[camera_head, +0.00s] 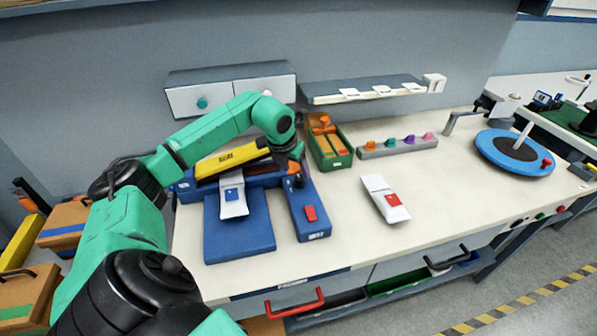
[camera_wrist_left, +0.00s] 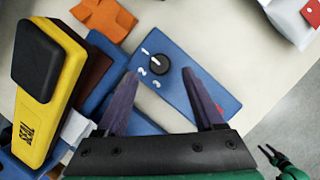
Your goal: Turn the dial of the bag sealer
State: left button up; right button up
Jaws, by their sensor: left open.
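The bag sealer has a yellow press arm (camera_head: 230,160), a blue platform (camera_head: 238,240) and a blue control box (camera_head: 313,228) with a red button (camera_head: 310,213). In the left wrist view, the yellow arm (camera_wrist_left: 50,90) is at the left and the round black dial (camera_wrist_left: 159,64) sits on the blue box, with white 1, 2 and 3 beside it. My left gripper (camera_head: 296,180) is over the box's far end and hides the dial in the head view. In the left wrist view, its open fingers (camera_wrist_left: 158,76) stand either side of the dial, with nothing between them visibly gripped.
A white bag with a blue square (camera_head: 234,208) lies on the sealer. Another with a red square (camera_head: 382,188) lies on the table to the right. Behind are a green-rimmed box (camera_head: 343,160) and a grey rack of coloured knobs (camera_head: 372,153). The table's front right is clear.

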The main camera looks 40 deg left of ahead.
aim_at(299, 177)
pick_arm(q)
jog(key=x, duration=0.4)
jog(key=shift+w+a+r+p, duration=0.1)
jog(key=shift+p, duration=0.2)
jog(key=shift+w+f, duration=0.1)
jog(key=shift+f, duration=0.35)
grip_shut()
pick_arm(e)
jog(key=shift+w+a+r, duration=0.6)
jog(key=shift+w+a, duration=0.05)
jog(key=shift+w, duration=0.15)
